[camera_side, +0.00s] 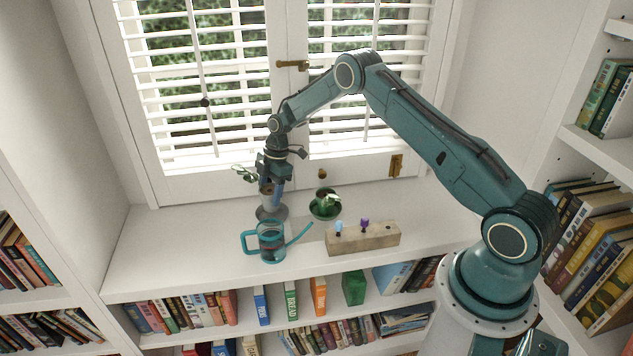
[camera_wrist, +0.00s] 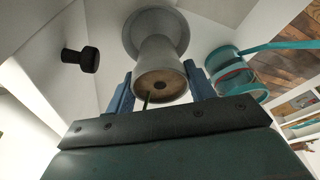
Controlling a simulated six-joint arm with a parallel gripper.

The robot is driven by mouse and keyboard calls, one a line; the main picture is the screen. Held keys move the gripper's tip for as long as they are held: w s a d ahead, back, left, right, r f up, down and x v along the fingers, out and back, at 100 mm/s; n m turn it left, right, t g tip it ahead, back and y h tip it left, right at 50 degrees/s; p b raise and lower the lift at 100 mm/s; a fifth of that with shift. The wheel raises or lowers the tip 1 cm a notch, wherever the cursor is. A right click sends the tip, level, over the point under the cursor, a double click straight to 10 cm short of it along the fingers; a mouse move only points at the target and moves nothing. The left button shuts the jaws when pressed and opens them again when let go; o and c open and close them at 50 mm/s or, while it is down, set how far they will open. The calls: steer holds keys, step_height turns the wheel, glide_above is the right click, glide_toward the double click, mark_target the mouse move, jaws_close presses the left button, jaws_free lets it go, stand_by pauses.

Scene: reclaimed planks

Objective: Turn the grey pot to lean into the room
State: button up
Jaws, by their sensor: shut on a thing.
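The grey pot (camera_side: 267,201) stands on the white window ledge with a wide grey saucer (camera_side: 272,213) under it. Its green leaves (camera_side: 243,173) reach out to the left, beside the shutters. My gripper (camera_side: 274,188) comes down from above and is shut on the pot near its rim. In the wrist view the grey pot (camera_wrist: 160,52) sits between the two blue fingers, with soil and a stem showing in its mouth. Its saucer (camera_wrist: 131,38) shows beyond it. The near finger hides part of the pot in the side view.
A clear teal watering can (camera_side: 271,243) stands close in front of the pot, its spout pointing right. A dark green pot with a plant (camera_side: 325,205) and a wooden block (camera_side: 362,237) holding small items stand to the right. White shutters (camera_side: 180,100) rise behind. The ledge's left end is clear.

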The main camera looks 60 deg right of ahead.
mark_target(272, 191)
steer(key=shift+f, duration=0.2)
steer(key=shift+f, duration=1.3)
steer(key=o, duration=1.4)
steer(key=shift+c, duration=0.2)
steer(key=w+v, duration=0.1)
steer(key=v, duration=1.2)
steer(key=shift+s+r, duration=0.45)
steer(key=shift+s, duration=0.05)
